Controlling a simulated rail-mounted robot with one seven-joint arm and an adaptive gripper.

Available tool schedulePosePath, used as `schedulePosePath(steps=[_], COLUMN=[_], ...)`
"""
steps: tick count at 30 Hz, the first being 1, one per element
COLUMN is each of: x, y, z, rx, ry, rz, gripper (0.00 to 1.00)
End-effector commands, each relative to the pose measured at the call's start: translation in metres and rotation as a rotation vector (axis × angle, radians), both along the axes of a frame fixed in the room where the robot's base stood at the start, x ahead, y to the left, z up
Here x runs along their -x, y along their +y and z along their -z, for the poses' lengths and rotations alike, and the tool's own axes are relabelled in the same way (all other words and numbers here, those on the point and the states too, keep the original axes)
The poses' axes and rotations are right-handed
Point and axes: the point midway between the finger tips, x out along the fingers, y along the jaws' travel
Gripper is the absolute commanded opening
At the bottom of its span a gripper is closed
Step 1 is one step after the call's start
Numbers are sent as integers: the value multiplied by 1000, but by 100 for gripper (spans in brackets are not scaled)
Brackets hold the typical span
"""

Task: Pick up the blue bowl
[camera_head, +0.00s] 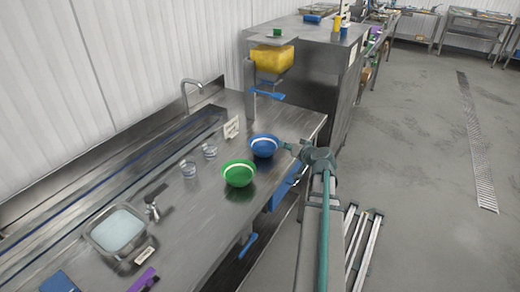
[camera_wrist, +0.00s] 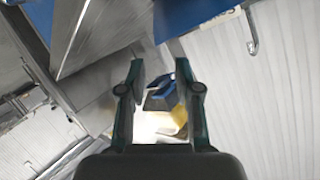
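The blue bowl (camera_head: 265,146) has a white band inside its rim and sits upright on the steel counter. My gripper (camera_head: 287,147) is just right of it in the head view, close to its rim; I cannot tell whether they touch. In the wrist view, my gripper (camera_wrist: 160,70) has its two fingers apart with nothing held between them. A blue surface (camera_wrist: 185,18) at the top edge there looks like part of the bowl, mostly cut off.
A green bowl (camera_head: 239,174) stands close by, nearer the camera. Two clear cups (camera_head: 210,152) and a small sign (camera_head: 231,128) are to the left. A yellow dispenser (camera_head: 272,58) with a blue lever (camera_head: 267,94) stands behind.

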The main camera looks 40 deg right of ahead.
Motion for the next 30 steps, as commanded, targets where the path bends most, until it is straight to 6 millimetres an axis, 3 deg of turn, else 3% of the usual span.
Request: schedulePosePath(steps=[6, 14, 22, 30], x=[-31, -45, -78, -83], y=[-6, -9, -15, -15], z=[9, 13, 24, 29], rx=[-2, -1, -2, 0], ry=[1, 1, 2, 0], rz=[1, 2, 2, 3], gripper=[33, 33, 33, 33])
